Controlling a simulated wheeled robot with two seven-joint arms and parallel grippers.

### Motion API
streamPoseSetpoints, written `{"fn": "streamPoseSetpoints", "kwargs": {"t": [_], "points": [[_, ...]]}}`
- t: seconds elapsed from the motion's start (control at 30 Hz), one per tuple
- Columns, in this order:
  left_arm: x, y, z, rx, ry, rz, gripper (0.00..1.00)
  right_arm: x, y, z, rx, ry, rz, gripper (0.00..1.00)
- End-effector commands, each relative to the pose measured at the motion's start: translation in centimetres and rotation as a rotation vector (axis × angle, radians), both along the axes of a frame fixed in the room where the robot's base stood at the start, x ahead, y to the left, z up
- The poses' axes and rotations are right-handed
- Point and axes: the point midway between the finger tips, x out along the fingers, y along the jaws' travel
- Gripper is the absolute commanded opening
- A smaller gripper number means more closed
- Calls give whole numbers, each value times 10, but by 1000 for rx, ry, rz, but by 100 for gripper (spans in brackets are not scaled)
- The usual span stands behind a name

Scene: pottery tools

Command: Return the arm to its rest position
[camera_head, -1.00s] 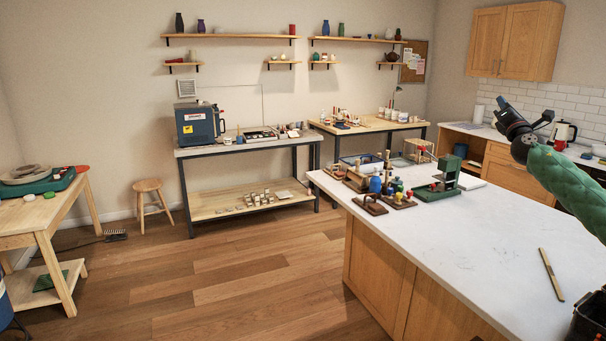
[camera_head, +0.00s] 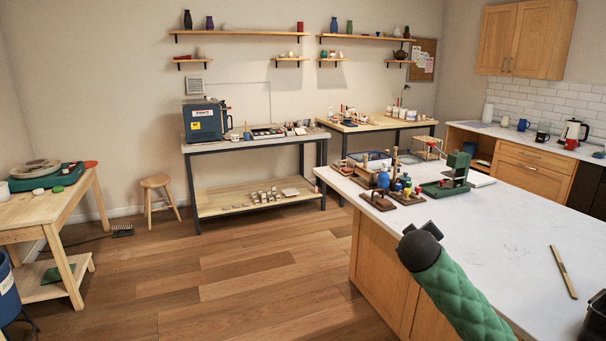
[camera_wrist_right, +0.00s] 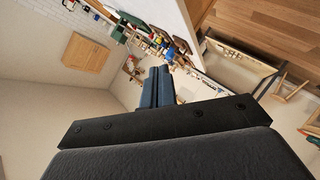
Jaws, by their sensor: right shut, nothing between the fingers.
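My right arm, in a green quilted sleeve (camera_head: 455,290), comes in from the lower right of the head view. My left gripper is in neither current view.
The white-topped counter (camera_head: 490,230) carries a green press (camera_head: 455,172) and several small tools and bottles at its far end. A thin wooden tool (camera_head: 563,271) lies on the right part. A wooden stool (camera_head: 158,198) stands at left. The floor between is open.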

Motion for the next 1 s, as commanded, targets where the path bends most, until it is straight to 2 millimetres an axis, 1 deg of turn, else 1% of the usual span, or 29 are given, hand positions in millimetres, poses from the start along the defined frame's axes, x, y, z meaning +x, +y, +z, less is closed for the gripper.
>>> {"fn": "streamPoseSetpoints", "kwargs": {"t": [0.03, 0.1, 0.17, 0.2, 0.3, 0.5, 0.7, 0.87, 1.0], "points": [[0, -1, 2, -3, -5, 0, 47, -17, 15, -23, 43, 39, 19, 0], [0, -1, 7, -6, -14, 0, 47, -38, 31, -47, 94, 89, 40, 0], [-1, -2, 10, -9, -20, 0, 47, -57, 44, -66, 136, 127, 58, 0], [-1, -2, 13, -11, -24, 0, 47, -69, 53, -78, 163, 150, 70, 0], [-1, -3, 18, -16, -37, 1, 47, -99, 72, -106, 229, 201, 100, 0], [-1, -4, 26, -25, -58, 3, 47, -155, 104, -152, 355, 278, 149, 0], [-2, -6, 31, -32, -75, 4, 47, -210, 124, -196, 463, 351, 157, 0], [-3, -6, 32, -37, -83, 4, 47, -252, 133, -233, 535, 410, 137, 0], [-5, -7, 31, -40, -85, 5, 47, -290, 140, -267, 591, 474, 107, 0]]}}
